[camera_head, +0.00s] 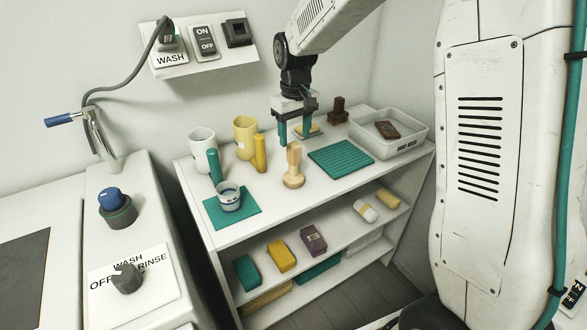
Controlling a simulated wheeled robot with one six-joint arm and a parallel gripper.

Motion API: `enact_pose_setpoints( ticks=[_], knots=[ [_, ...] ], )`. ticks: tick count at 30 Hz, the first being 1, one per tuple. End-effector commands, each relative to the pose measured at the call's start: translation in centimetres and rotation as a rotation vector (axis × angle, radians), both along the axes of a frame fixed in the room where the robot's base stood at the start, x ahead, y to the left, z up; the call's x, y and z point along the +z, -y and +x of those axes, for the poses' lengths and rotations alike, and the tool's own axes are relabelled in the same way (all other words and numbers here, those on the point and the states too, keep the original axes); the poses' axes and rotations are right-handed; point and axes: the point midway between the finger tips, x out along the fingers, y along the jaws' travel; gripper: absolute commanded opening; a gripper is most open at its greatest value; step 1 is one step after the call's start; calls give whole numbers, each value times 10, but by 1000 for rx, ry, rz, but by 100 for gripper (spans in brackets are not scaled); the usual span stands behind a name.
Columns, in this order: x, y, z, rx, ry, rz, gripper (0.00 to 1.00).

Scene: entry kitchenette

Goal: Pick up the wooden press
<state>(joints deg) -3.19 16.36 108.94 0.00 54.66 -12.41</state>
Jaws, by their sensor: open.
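A pale wooden press (293,168) with a round base and an upright handle stands on the white shelf top (262,205), left of a ribbed teal mat (341,158). My gripper (296,134) points down above and behind the press in the picture. Its two teal fingers are apart, with nothing seen held between them. The press looks clear of the fingers, though the exact gap cannot be told from this one view. A darker brown stamp-like piece (338,110) stands farther back on the right.
A white mug (203,150), yellow mug (245,137), teal cylinder (214,166) and yellow cylinder (259,154) stand left. A small cup (229,197) sits on a flat teal mat (247,209).

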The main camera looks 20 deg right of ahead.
Motion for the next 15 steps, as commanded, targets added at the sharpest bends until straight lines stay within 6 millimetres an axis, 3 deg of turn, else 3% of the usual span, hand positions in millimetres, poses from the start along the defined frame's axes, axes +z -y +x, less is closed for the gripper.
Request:
enact_pose_setpoints(
  ticks=[15],
  knots=[
    [-65, 1, 10, 4, -3, 0, 56]
  ],
)
